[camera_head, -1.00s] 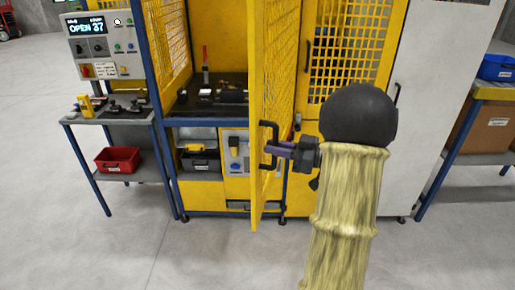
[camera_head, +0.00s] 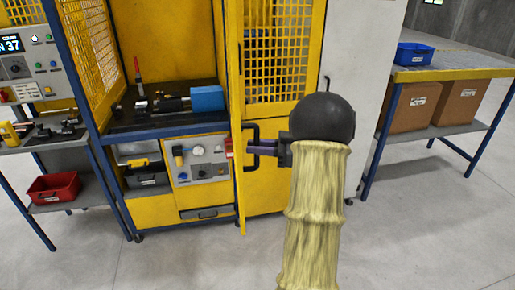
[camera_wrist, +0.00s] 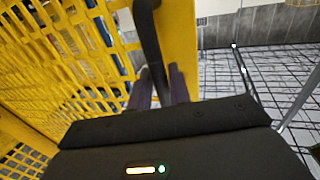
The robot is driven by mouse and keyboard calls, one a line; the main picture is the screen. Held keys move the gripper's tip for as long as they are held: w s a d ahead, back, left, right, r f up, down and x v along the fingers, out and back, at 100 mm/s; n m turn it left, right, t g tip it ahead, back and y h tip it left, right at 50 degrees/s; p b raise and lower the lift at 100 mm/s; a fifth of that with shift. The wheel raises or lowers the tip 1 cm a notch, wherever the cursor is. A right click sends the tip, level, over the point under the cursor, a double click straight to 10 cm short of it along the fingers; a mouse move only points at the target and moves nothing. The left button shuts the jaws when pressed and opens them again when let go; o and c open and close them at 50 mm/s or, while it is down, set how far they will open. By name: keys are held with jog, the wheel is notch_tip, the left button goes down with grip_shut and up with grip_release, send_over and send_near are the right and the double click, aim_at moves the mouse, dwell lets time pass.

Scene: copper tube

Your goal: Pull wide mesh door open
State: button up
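The yellow mesh door (camera_head: 238,185) stands swung out from the machine, seen nearly edge-on in the head view. Its mesh panel (camera_wrist: 75,50) fills the left of the wrist view. The door's black handle (camera_head: 254,170) is on its right face; its bar also shows in the wrist view (camera_wrist: 147,40). My gripper (camera_head: 252,147) reaches the handle from the right. In the wrist view, its two purple-grey fingers (camera_wrist: 160,88) lie close on either side of the handle bar, shut on it. The exact contact is partly hidden by the gripper body.
The open machine bay (camera_head: 160,118) holds a fixture and a blue block (camera_head: 207,99). A control panel (camera_head: 30,60) and side table with a red bin (camera_head: 53,187) stand left. A workbench (camera_head: 455,72) with a blue bin (camera_head: 414,53) stands right. Floor in front is clear.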

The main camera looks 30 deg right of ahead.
jog(key=shift+w, duration=0.15)
jog(key=b+v, duration=0.3)
jog(key=v, duration=1.4)
jog(key=shift+d, duration=0.15)
dwell(0.4)
